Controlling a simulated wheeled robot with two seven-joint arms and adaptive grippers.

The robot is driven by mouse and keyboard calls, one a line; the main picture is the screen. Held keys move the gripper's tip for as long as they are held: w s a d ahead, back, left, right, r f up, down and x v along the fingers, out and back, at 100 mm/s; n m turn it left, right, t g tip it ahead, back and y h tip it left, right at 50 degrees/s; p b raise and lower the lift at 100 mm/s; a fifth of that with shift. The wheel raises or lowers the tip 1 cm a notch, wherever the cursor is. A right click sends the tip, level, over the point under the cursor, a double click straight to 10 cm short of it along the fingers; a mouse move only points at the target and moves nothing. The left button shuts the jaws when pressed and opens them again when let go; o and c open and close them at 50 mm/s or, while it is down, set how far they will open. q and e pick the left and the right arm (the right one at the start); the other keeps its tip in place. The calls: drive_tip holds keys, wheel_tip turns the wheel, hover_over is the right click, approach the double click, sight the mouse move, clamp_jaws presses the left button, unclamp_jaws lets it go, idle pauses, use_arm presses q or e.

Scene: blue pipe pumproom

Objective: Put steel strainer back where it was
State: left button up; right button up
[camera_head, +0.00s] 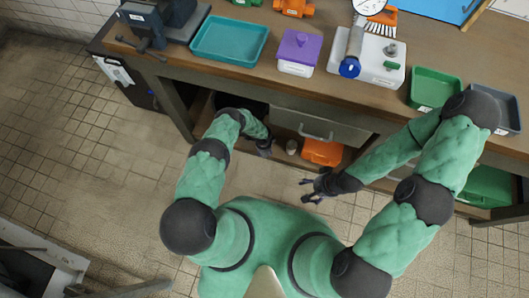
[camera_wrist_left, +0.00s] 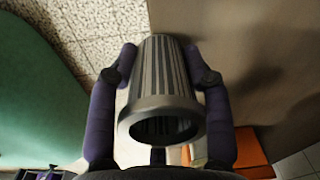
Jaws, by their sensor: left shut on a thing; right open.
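The steel strainer (camera_wrist_left: 163,88) is a grey, ribbed, tapered cup with a wide open rim. In the left wrist view my left gripper (camera_wrist_left: 166,75) has its two purple fingers shut on either side of it. In the head view my left gripper (camera_head: 264,149) is at the open space under the bench, left of the orange box, and I cannot make out the strainer there. My right gripper (camera_head: 314,188) is open and empty above the floor, to the right of and nearer my body than the left one.
A small pale cylinder (camera_head: 291,147) stands between my left gripper and the orange box (camera_head: 322,152) under the drawer (camera_head: 315,128). The bench top (camera_head: 275,82) overhangs this space. It carries a teal tray (camera_head: 229,40), purple box (camera_head: 299,52) and green bin (camera_head: 436,88).

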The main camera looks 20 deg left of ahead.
use_arm(q)
drive_tip(key=shift+w+r, duration=0.1)
drive_tip(key=shift+r, duration=0.05)
drive_tip(key=shift+f, duration=0.2)
drive_tip(key=o, duration=1.3)
drive_tip(key=shift+o, duration=0.2)
drive_tip(key=shift+r, duration=0.1)
